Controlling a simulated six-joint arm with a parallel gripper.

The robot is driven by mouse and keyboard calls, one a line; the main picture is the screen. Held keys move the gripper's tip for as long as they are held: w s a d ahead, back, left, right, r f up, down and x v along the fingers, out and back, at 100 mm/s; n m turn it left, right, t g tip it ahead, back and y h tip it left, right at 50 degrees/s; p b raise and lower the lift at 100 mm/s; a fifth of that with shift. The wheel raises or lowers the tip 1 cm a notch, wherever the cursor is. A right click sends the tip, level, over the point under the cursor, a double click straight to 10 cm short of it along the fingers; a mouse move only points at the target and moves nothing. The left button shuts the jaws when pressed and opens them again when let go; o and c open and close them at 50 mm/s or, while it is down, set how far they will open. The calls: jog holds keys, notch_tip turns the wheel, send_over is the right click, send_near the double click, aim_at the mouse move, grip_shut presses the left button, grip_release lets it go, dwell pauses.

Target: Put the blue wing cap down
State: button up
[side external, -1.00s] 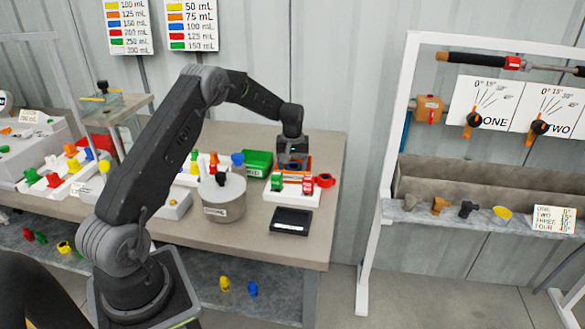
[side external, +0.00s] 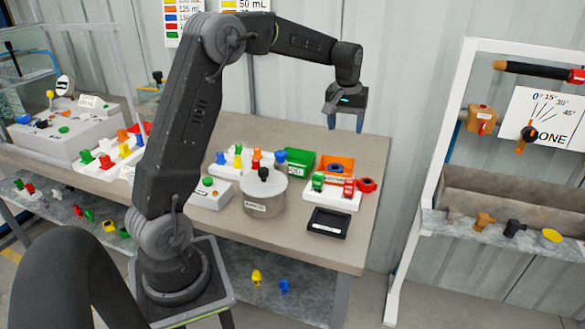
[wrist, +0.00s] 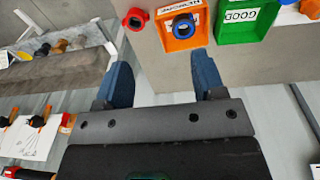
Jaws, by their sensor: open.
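A blue cap (wrist: 182,27), which looks like the blue wing cap, lies in the orange bin (wrist: 171,43) in the wrist view. In the side external view its blue shows small (side external: 337,169) inside the orange bin (side external: 345,161); wings cannot be made out. My gripper (side external: 346,121) is raised above the bench's back edge, clear of the bin. In the wrist view my gripper (wrist: 163,72) has its two blue fingers wide apart, with nothing between them. The bin lies beyond the fingertips.
A green bin (side external: 300,160) stands left of the orange bin. A white stand (side external: 333,195) with green and red parts is in front, with a black tray (side external: 329,221) nearer. A grey pot (side external: 264,194) stands to the left. A white-framed rack (side external: 462,90) is to the right.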

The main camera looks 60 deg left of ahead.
jog(key=s+d+r+m+t, duration=0.1)
jog(key=s+d+r+m, duration=0.1)
jog(key=s+d+r, duration=0.4)
jog(key=s+d+f+m+t, duration=0.1)
jog(key=s+d+m, duration=0.2)
jog(key=s+d, duration=0.4)
jog(key=s+d+f+m+t, duration=0.1)
jog(key=s+d+m, duration=0.3)
jog(key=s, duration=0.9)
jog(key=d+t, duration=0.1)
jog(key=d, duration=0.2)
jog(key=shift+s+d+t+h, duration=0.15)
jog(key=shift+s+t+h, duration=0.15)
jog(key=shift+f, duration=0.1)
